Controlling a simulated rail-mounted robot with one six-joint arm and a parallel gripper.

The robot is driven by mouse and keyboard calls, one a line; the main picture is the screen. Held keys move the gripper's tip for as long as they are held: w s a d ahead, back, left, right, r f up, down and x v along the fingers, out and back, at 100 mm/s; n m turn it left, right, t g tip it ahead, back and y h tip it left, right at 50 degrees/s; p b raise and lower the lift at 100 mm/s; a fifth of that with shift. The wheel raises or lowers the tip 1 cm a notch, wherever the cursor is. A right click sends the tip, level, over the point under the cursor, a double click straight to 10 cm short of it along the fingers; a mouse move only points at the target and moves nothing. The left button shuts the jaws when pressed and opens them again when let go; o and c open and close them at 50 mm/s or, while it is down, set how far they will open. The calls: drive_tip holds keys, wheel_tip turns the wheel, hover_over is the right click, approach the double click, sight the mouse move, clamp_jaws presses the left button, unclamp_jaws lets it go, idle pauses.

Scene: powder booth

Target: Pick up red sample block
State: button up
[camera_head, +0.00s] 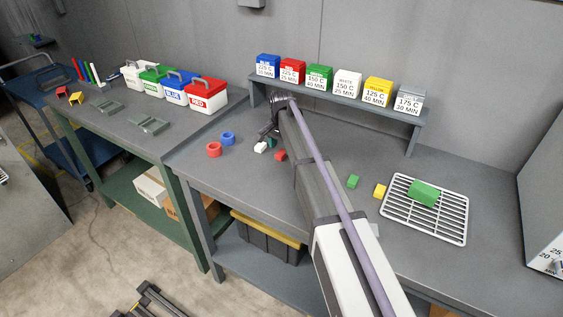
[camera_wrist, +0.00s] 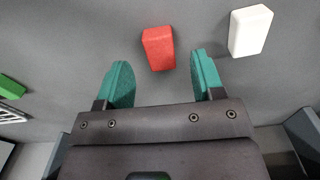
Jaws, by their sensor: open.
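The red sample block (camera_head: 280,155) is a small block lying on the grey bench near the end of my arm. In the wrist view the red block (camera_wrist: 158,46) shows at the top centre, in the gap between my two teal fingertips and partly beyond them. My gripper (camera_wrist: 161,62) is open, with clear space between each finger and the block, and nothing is held. In the head view my gripper (camera_head: 270,142) is largely hidden by my arm. I cannot tell its exact height above the bench.
A white block (camera_wrist: 249,30) lies just right of my right finger. A green block (camera_head: 353,181) and a yellow block (camera_head: 379,190) lie farther right, beside a wire rack (camera_head: 461,205). A shelf (camera_head: 340,99) stands behind.

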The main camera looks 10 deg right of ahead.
sight(281, 152)
wheel_tip(281, 152, down, 3)
drive_tip(key=shift+f+b, duration=0.1)
drive_tip(key=shift+b, duration=0.65)
drive_tip(key=shift+r, duration=0.25)
drive_tip(key=c, duration=1)
